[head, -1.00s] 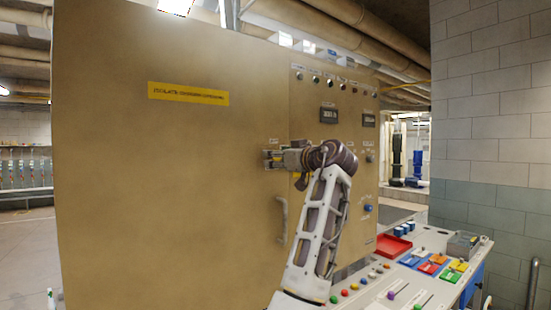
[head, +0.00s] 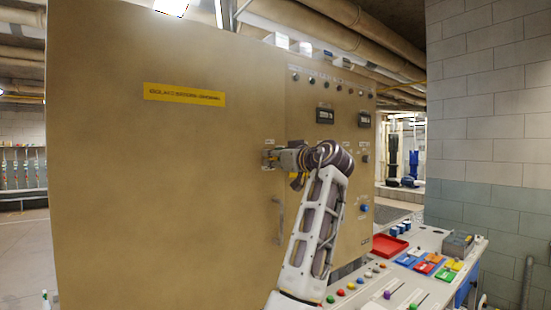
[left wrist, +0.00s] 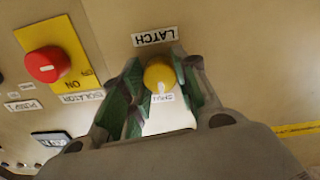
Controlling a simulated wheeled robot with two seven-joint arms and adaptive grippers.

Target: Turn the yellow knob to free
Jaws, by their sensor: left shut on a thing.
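The yellow knob (left wrist: 159,76) shows in the left wrist view, between the two green-lined fingers of my left gripper (left wrist: 157,88). The gripper is shut on it. A white LATCH label (left wrist: 155,37) is beside the knob, and a smaller label (left wrist: 162,98) shows between the fingers, too small to read surely. In the head view my left gripper (head: 274,158) is at the front of the tan cabinet (head: 160,190) and hides the knob. My right gripper is not in view.
A red isolator knob (left wrist: 46,64) on a yellow plate is near the gripper in the left wrist view. A door handle (head: 281,218) is below the gripper. A console (head: 415,285) with coloured buttons and a red tray (head: 388,245) stands at the right.

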